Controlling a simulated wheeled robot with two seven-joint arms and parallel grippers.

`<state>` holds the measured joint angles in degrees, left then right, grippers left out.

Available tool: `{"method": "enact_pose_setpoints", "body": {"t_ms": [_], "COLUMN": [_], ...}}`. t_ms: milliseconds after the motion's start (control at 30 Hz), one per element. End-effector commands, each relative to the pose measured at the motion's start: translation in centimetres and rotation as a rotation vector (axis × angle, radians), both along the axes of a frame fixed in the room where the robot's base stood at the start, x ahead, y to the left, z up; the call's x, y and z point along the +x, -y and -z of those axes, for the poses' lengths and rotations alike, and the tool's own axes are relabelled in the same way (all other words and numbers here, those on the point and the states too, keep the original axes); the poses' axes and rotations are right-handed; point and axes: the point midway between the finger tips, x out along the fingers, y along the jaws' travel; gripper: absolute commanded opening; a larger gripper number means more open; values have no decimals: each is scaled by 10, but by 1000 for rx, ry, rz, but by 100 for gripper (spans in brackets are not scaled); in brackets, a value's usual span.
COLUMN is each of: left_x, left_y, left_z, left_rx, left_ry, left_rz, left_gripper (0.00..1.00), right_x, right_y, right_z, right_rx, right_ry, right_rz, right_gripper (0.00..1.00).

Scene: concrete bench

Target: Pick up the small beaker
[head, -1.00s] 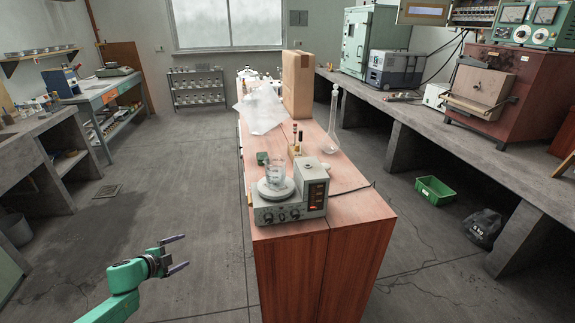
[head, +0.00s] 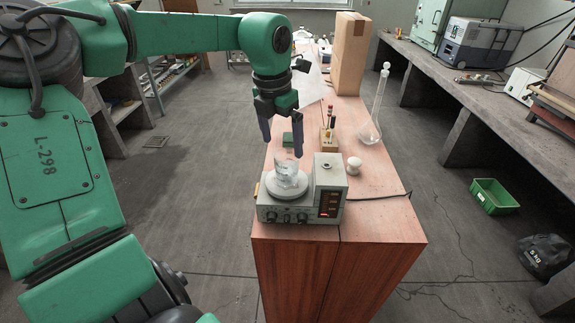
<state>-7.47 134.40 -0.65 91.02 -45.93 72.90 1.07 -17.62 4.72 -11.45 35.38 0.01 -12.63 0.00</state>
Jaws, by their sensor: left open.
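The small clear glass beaker (head: 286,176) stands upright on the round plate (head: 288,196) of a grey hotplate-like device (head: 327,188) near the front end of the wooden bench. My left gripper (head: 283,146) hangs fingers down just above the beaker in the picture. Its two dark fingers are apart with nothing held between them. My right gripper is not in view.
Behind the device are a small green block (head: 288,139), a wooden holder with vials (head: 328,138) and a small white object (head: 354,166). A tall long-necked flask (head: 374,112) and a cardboard box (head: 350,58) stand farther back. A cable (head: 380,196) runs right.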

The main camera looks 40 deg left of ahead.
Motion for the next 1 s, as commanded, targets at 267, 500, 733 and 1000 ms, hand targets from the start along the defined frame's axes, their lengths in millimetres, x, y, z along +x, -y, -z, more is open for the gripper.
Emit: {"method": "enact_pose_setpoints", "body": {"t_ms": [267,500,733,1000], "left_x": [6,13,14,14], "left_y": [0,1,1,1], "left_z": [41,81,82,82], "left_rx": [-2,-2,-2,-2], "left_ry": [-4,0,3,4], "left_rz": [-1,-1,-2,-2], "left_gripper": [100,100,85,8], "right_x": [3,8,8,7], "right_y": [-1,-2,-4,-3], "right_z": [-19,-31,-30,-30], "right_rx": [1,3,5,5], "right_ry": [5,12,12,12], "right_rz": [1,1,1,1], "right_gripper": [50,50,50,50]}}
